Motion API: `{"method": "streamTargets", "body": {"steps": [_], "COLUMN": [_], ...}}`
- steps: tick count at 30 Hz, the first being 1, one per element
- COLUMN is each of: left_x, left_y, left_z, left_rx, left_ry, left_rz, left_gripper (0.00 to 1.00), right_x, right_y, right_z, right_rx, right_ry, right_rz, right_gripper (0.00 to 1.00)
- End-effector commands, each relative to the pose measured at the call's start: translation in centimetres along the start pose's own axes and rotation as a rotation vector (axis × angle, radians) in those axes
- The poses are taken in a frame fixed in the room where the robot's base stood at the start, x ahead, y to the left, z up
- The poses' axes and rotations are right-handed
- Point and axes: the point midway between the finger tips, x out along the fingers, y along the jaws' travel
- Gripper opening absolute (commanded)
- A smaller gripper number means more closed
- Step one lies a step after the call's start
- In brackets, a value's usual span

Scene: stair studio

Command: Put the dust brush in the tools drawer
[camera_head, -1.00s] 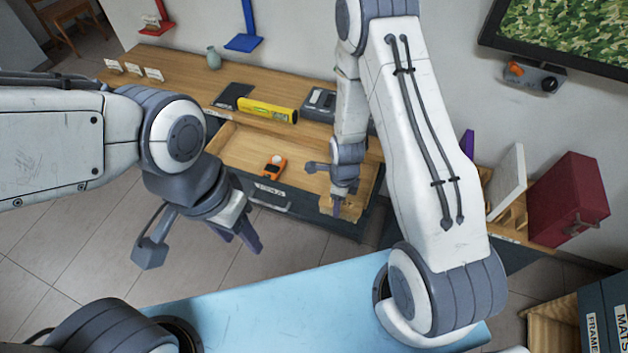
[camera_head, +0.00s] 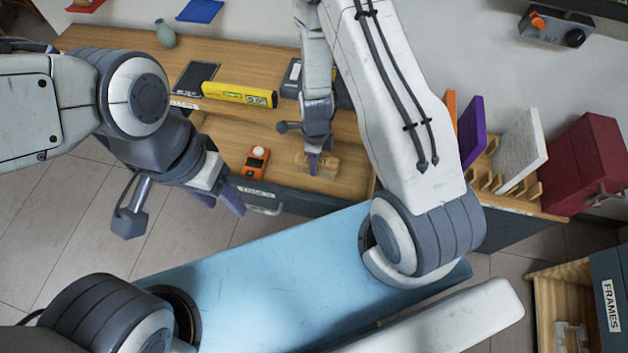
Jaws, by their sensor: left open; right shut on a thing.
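The dust brush (camera_head: 326,169) is a small light wooden piece at the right gripper's fingertips. My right gripper (camera_head: 314,165) is shut on it, pointing down, inside the outline of the open tools drawer (camera_head: 222,133). The fingers hide part of the brush, and I cannot tell whether it touches the drawer floor. The drawer is wooden inside with a dark front and a white label. An orange device (camera_head: 255,163) with a pale round top lies in it, left of the brush. My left gripper (camera_head: 228,198) is open and empty, in front of the drawer's left part.
A yellow spirit level (camera_head: 238,94), a dark flat item (camera_head: 194,78) and a green vase (camera_head: 165,34) are on the counter behind the drawer. Upright panels and a dark red box (camera_head: 585,165) stand at right. A blue surface (camera_head: 270,265) lies in front, and a FRAMES drawer (camera_head: 608,300) is lower right.

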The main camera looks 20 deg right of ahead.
Motion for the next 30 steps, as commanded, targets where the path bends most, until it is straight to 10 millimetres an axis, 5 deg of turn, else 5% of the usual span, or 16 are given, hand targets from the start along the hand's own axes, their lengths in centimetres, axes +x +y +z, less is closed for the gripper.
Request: {"method": "streamTargets", "body": {"steps": [12, 30], "left_x": [6.0, 10.0], "left_y": [-0.4, -0.7], "left_z": [0.3, 0.5], "left_rx": [0.0, 0.0], "left_ry": [0.0, 0.0], "left_rz": [0.0, 0.0], "left_gripper": [0.5, 0.5], "right_x": [6.0, 10.0], "right_y": [-0.1, -0.1], "right_z": [-0.3, -0.3], "right_rx": [0.005, 0.006], "right_ry": [0.0, 0.0], "right_rz": [-0.001, -0.001], "right_gripper": [0.0, 0.0]}}
